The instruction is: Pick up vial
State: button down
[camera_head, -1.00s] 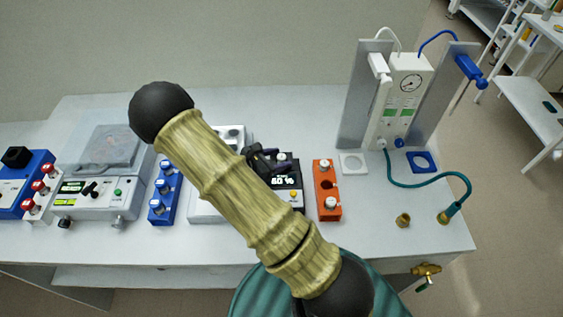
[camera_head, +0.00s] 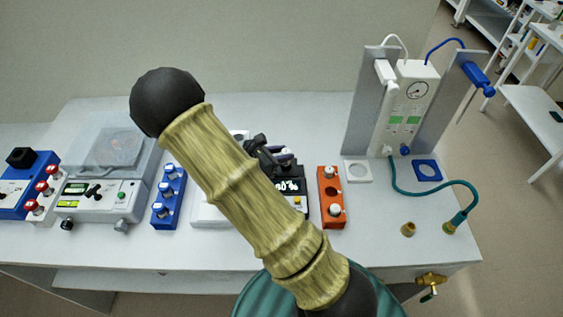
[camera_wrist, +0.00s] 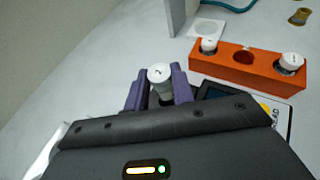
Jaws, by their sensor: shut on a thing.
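In the wrist view my gripper (camera_wrist: 160,88) has its purple fingers shut on a vial with a white cap (camera_wrist: 160,73). The cap sticks up between the fingertips, and the lower part of the vial is partly hidden by the fingers. In the head view my gripper (camera_head: 287,157) shows above the black device with a lit display (camera_head: 290,186), partly hidden behind my arm. The head view does not clearly show the held vial. I cannot tell how far the vial is above the device.
The orange rack (camera_head: 331,190) with two white-capped vials and an empty hole between them stands right of the black device; it also shows in the wrist view (camera_wrist: 245,66). A blue rack (camera_head: 168,197) stands left. A teal hose (camera_head: 430,186) lies at the right.

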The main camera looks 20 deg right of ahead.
notch_tip(320, 180, up, 5)
dwell(0.3)
dwell(0.5)
